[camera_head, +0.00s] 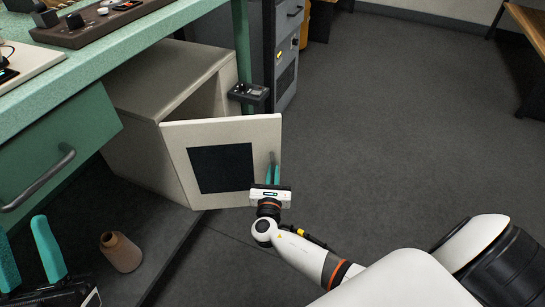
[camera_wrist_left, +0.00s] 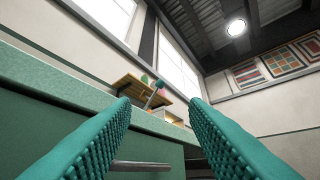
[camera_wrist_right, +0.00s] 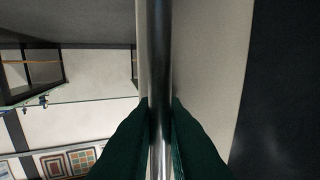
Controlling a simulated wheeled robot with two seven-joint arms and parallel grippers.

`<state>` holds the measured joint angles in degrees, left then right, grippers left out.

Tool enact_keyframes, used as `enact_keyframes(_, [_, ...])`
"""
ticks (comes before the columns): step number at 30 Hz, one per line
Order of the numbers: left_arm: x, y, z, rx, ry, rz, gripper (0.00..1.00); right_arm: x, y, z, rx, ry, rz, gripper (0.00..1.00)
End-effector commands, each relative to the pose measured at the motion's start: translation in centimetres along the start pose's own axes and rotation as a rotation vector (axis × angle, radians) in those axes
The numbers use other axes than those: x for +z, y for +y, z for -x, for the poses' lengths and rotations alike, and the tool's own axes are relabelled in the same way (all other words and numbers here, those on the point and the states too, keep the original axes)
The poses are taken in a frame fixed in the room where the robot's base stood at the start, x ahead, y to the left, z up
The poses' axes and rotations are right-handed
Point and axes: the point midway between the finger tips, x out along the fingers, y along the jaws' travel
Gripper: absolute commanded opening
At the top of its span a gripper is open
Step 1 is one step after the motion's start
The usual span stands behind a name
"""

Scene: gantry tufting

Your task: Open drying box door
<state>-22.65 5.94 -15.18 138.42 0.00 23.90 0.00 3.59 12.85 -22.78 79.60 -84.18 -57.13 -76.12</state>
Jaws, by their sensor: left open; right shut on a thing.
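The drying box (camera_head: 150,100) is a beige cabinet under the green bench. Its door (camera_head: 180,150), with a dark square window (camera_head: 222,168), stands partly open, swung out from the box. My right gripper (camera_head: 272,165) is at the door's right edge, shut on the metal door handle (camera_head: 271,158). In the right wrist view the handle bar (camera_wrist_right: 158,70) runs between the two green fingers (camera_wrist_right: 160,140). My left gripper (camera_head: 25,250) is open and empty at the lower left, in front of the bench; its spread fingers also fill the left wrist view (camera_wrist_left: 162,130).
A green drawer (camera_head: 60,140) with a bar handle is at the left. A brown bottle (camera_head: 120,252) stands below it. A grey cabinet (camera_head: 285,50) stands behind the box. The dark floor (camera_head: 400,130) to the right is clear.

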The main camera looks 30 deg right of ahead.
Motion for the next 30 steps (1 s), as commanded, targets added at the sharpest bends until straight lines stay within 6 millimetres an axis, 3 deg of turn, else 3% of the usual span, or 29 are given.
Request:
enact_keyframes(7, [-5.3, 0.8, 0.6, 0.015, 0.376, -0.018, 0.41, -0.3, -0.3, 4.9, 0.164, -0.004, -0.003, 0.00])
enact_keyframes(15, [-9.5, 1.7, 3.6, 0.034, 0.725, -0.030, 0.41, -0.2, -1.2, 10.0, 0.213, -0.001, 0.000, 0.00])
enact_keyframes(22, [-11.3, 2.1, 6.1, 0.046, 0.914, -0.034, 0.41, -0.2, -2.2, 12.7, 0.213, 0.001, 0.000, 0.00])
enact_keyframes(30, [-11.9, 2.3, 7.3, 0.052, 0.996, -0.036, 0.41, -0.1, -2.7, 13.8, 0.213, 0.001, 0.000, 0.00])
